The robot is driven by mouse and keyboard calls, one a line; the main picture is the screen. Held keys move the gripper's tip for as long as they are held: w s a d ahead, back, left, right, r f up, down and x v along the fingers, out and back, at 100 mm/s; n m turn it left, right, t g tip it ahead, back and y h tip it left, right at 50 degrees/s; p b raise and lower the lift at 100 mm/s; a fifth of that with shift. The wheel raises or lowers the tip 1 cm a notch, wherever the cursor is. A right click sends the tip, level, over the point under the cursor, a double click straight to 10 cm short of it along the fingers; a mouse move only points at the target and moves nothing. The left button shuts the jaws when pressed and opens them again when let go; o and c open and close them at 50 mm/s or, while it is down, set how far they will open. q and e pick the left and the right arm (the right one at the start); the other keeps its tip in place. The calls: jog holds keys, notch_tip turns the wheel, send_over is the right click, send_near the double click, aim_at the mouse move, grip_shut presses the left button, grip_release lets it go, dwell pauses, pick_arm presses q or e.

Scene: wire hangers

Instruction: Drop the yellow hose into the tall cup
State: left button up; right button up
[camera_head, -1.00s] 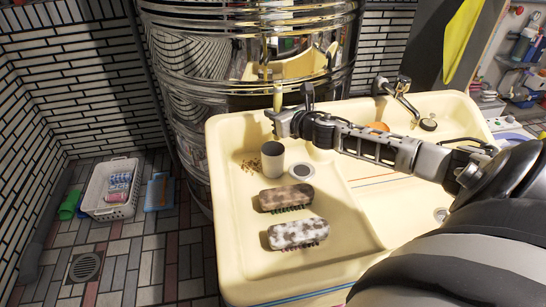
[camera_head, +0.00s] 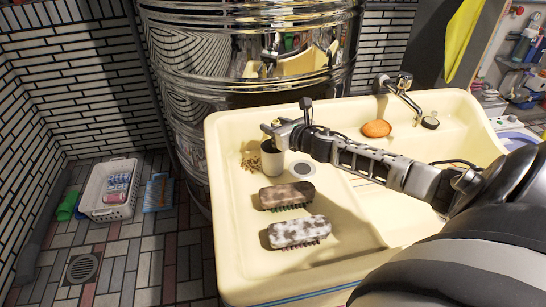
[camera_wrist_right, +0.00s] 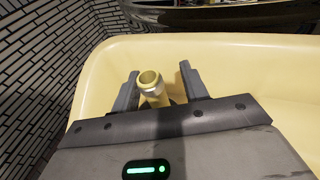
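The tall cup (camera_head: 272,165) is pale and stands upright in the left part of the cream sink. My right gripper (camera_head: 272,130) is at the cup's rim, reaching in from the right. The yellow hose (camera_wrist_right: 151,88) shows in the right wrist view, its open round end between the two fingers. The fingers stand apart, with a visible gap between the hose and the right finger, so the gripper looks open around it. The hose's lower part is hidden, and the cup cannot be made out in the wrist view. My left gripper is not in view.
Two brushes, one brown (camera_head: 287,195) and one mottled white (camera_head: 299,231), lie in front of the cup. A round drain-like disc (camera_head: 300,168) is right of it, and brown bits (camera_head: 251,161) lie left. An orange sponge (camera_head: 376,129) sits near the tap (camera_head: 403,95).

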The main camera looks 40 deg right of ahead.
jog(key=v, duration=1.6)
jog(key=shift+w, duration=0.1)
